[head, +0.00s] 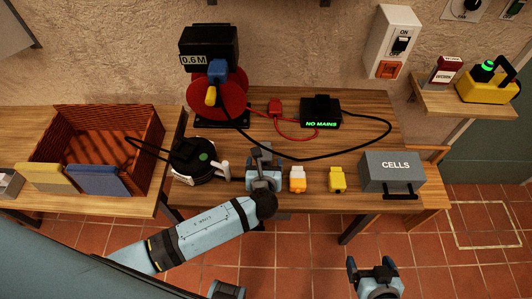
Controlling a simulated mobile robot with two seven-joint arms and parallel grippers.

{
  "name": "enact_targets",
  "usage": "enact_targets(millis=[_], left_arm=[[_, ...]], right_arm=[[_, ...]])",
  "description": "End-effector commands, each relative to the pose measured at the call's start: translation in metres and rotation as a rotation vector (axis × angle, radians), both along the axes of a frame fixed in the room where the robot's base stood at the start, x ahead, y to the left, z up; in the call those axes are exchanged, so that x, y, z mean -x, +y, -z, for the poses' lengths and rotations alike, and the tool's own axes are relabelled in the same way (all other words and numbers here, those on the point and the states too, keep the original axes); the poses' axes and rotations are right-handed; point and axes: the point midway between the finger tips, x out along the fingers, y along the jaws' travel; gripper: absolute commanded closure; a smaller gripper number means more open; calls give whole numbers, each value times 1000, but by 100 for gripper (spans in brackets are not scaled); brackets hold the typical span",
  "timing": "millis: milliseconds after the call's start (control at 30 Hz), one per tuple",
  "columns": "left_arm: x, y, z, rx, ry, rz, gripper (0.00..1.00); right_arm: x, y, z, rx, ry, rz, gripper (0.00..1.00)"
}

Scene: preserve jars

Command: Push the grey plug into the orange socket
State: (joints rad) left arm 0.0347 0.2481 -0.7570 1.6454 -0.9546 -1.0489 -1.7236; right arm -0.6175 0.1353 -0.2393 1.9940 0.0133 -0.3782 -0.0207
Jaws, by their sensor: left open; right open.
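The orange socket (390,69) sits at the bottom of a white wall panel, below a black switch marked ON. I cannot clearly make out the grey plug; it may be hidden at my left gripper. A black cable (387,136) loops from the box marked NO MAINS (320,112) over the table towards that gripper. My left gripper (264,153) is open over the table's front part, beside an orange and white block (297,180), far left of the socket. My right gripper (371,262) is open and empty over the floor in front of the table.
A black round pot (194,162) stands left of my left gripper. A yellow block (337,181) and a grey CELLS box (392,170) stand to the right. A red reel (214,100) stands behind. A wicker basket (143,121) is at left, a shelf (450,104) at right.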

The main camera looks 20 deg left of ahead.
Motion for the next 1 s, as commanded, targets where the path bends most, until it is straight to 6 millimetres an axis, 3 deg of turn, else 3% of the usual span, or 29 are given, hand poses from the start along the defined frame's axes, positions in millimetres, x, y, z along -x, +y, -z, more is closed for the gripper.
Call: enact_targets(millis=[600, 867, 1000], left_arm=[[-61, 19, 30, 2, 1, -2, 19], [-64, 19, 31, 4, 1, 0, 19], [-63, 19, 31, 4, 1, 0, 47]], right_arm=[[-2, -5, -2, 7, -3, 3, 10], [-2, -3, -3, 6, -6, 0, 10], [-2, -3, -3, 4, -5, 0, 10]])
